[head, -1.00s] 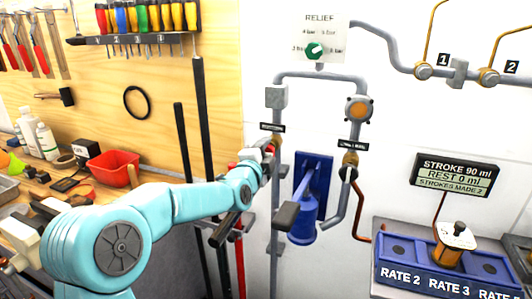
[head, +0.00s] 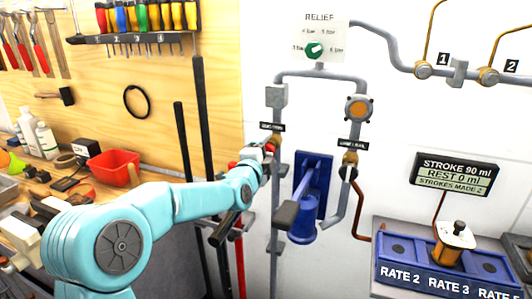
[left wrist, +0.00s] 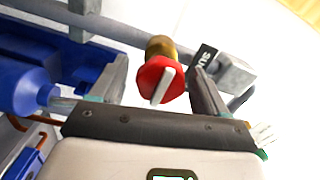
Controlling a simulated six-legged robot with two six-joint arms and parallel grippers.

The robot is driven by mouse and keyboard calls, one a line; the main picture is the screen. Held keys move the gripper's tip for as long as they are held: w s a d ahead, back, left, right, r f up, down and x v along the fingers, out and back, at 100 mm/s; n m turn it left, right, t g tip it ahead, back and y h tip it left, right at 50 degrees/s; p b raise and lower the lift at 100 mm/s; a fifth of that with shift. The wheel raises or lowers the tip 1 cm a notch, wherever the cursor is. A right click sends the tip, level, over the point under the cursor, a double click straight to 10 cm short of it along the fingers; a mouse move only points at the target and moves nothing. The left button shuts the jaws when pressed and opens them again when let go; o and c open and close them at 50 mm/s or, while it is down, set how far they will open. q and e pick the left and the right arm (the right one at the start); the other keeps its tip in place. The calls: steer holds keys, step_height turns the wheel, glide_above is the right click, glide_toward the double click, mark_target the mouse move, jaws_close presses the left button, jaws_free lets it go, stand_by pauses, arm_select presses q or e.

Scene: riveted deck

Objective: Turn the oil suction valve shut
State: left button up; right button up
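The oil suction valve shows in the left wrist view as a red round knob (left wrist: 157,82) with a pale bar across its face, on a brass stem (left wrist: 160,47). A black label beginning "SU" (left wrist: 203,63) is beside it. My left gripper (left wrist: 158,90) is open, its fingers on either side of the knob with visible gaps, so it does not grip it. In the head view my left gripper (head: 268,148) is at the left vertical pipe, just below a small black label (head: 272,127), and mostly hides the valve. My right gripper is not in view.
A blue pump (head: 303,228) with a dark lever grip stands just right of my left gripper. A second valve (head: 348,170) is on the right pipe. A relief dial (head: 315,50) is above. A red bin (head: 112,168) is on the bench at left.

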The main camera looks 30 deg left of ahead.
arm_select(q)
steer(key=b+v, duration=0.2)
steer(key=v, duration=1.4)
steer(key=shift+d+b, duration=0.2)
steer(key=shift+b, duration=0.1)
steer(key=shift+s, duration=0.1)
steer(key=d+f+n+g+h+p, duration=0.2)
steer(key=d+f+n+g+h, duration=0.3)
steer(key=f, duration=0.9)
steer(key=d+f+n+g+p, duration=0.25)
steer(key=d+f, duration=0.45)
steer(key=f, duration=0.7)
steer(key=s+d+f+n+g+h, duration=0.1)
steer(key=s+d+f+n+g, duration=0.3)
steer(key=s+f, duration=0.4)
steer(key=s+d+f+n+g+h+p, duration=0.1)
steer(key=s+d+f+g, duration=0.4)
steer(key=s, duration=0.8)
steer(key=d+f+n+h, duration=0.1)
steer(key=d+f+n, duration=0.1)
steer(key=d+f, duration=0.1)
steer(key=shift+f+n+g, duration=0.35)
